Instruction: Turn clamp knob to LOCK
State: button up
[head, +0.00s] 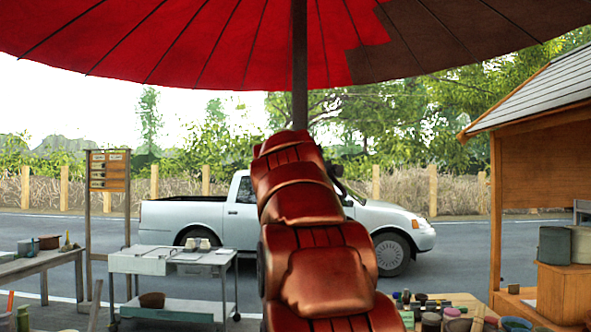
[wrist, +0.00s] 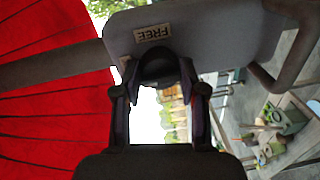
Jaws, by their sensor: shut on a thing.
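The dark clamp knob (wrist: 157,67) sits at the lower edge of a grey plate (wrist: 215,35) in the wrist view. A label reading FREE (wrist: 154,33), upside down in the picture, is on the plate just above the knob. A sliver of another pale label shows left of the knob; its text is hidden. No LOCK text is readable. My gripper (wrist: 158,82) is shut on the knob, one finger on each side. In the head view my copper-red arm hides the gripper, knob and plate.
The umbrella pole (head: 299,60) rises behind my arm under the red canopy (head: 200,45). A grey cart (head: 150,262) stands left, a wooden stall (head: 545,180) right, and jars (head: 432,320) at the lower right. A white pickup (head: 240,222) is on the road.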

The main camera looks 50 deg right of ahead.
jog(key=o, duration=1.1)
jog(key=shift+o, duration=0.2)
jog(key=v, duration=1.2)
jog(key=shift+a, duration=0.1)
